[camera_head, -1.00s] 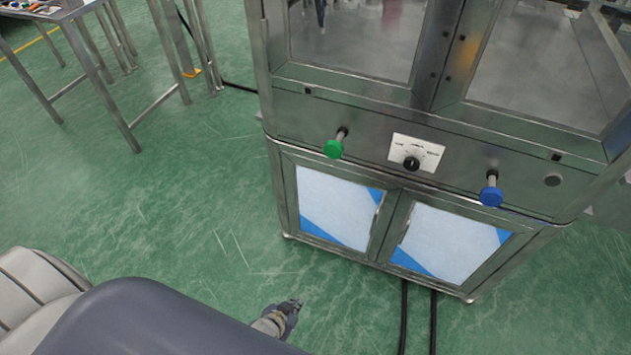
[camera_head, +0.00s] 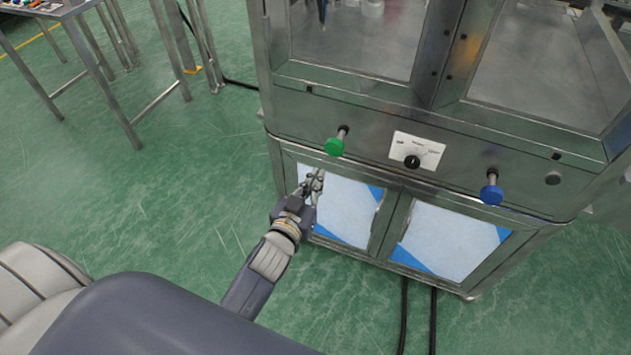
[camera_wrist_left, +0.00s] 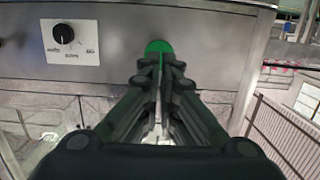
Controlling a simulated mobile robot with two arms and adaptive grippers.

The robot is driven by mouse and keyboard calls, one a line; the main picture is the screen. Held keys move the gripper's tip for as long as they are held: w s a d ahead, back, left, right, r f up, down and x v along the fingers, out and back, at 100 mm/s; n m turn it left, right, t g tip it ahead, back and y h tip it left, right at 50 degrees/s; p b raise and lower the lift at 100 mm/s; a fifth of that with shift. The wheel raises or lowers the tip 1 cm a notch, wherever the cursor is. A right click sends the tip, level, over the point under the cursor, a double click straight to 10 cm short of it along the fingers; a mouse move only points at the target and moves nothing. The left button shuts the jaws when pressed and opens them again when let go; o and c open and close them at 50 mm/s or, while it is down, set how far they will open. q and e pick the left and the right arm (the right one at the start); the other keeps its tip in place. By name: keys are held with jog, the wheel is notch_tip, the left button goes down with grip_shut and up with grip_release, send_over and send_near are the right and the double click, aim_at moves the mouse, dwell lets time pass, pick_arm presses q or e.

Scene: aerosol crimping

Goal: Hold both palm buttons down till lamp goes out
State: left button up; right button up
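A green palm button (camera_head: 334,146) sticks out of the steel machine's front panel on the left. A blue palm button (camera_head: 491,194) sticks out on the right. My left gripper (camera_head: 316,178) is below and in front of the green button, apart from it in the head view. In the left wrist view, my left gripper (camera_wrist_left: 158,62) has its fingers close together and pointing at the green button (camera_wrist_left: 158,47), which they partly cover. I see nothing held. My right gripper is not in view. No lit lamp can be made out.
A dial plate (camera_head: 417,151) with a black knob sits between the buttons; it also shows in the left wrist view (camera_wrist_left: 70,42). Cabinet doors lie below. A metal table (camera_head: 75,50) stands at upper left.

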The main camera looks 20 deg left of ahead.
aim_at(334, 148)
pick_arm(q)
jog(key=o, duration=0.9)
jog(key=shift+w+r, duration=0.25)
jog(key=o, duration=0.4)
jog(key=shift+w+d+r+m+g+y, duration=0.25)
jog(key=shift+w+r+g+y, duration=0.2)
jog(key=shift+w+r, duration=0.25)
jog(key=shift+m+g+y, duration=0.25)
jog(key=shift+m+g, duration=0.5)
jog(key=shift+g, duration=0.2)
jog(key=x, duration=0.4)
jog(key=r+x, duration=0.1)
jog(key=x, duration=0.3)
jog(key=w+r+x, duration=0.1)
jog(key=x, duration=0.2)
jog(key=shift+w+d+f, duration=0.1)
jog(key=shift+w+d, duration=0.15)
jog(key=shift+w, duration=0.05)
jog(key=c, duration=1.2)
